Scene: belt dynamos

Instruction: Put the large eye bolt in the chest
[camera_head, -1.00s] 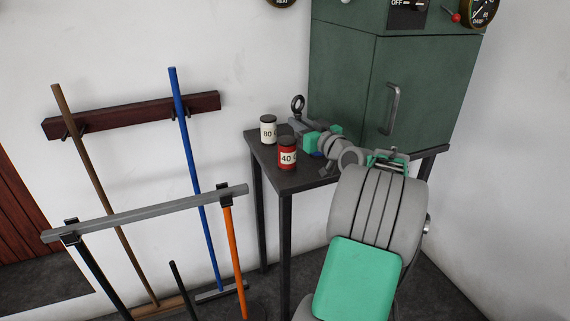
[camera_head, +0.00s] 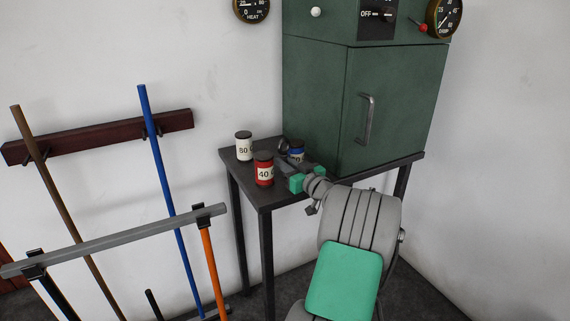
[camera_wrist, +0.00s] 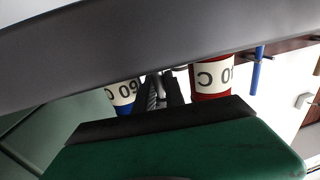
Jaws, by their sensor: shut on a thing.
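The large eye bolt (camera_head: 283,146) shows in the head view as a dark ring at my fingertips, largely hidden by the jaws. My gripper (camera_head: 286,163) is shut on it, over the back part of the small dark table, between the red can and the blue can. In the wrist view its threaded grey shank (camera_wrist: 157,90) stands between the dark jaws (camera_wrist: 160,98). I cannot tell whether the bolt touches the table top. No chest can be made out in these frames.
A white can (camera_head: 243,146), a red can (camera_head: 264,169) and a blue can (camera_head: 297,152) stand close around my gripper on the dark table (camera_head: 245,184). A green cabinet (camera_head: 395,110) fills the table's right side. A tool rack (camera_head: 120,240) with poles stands at left.

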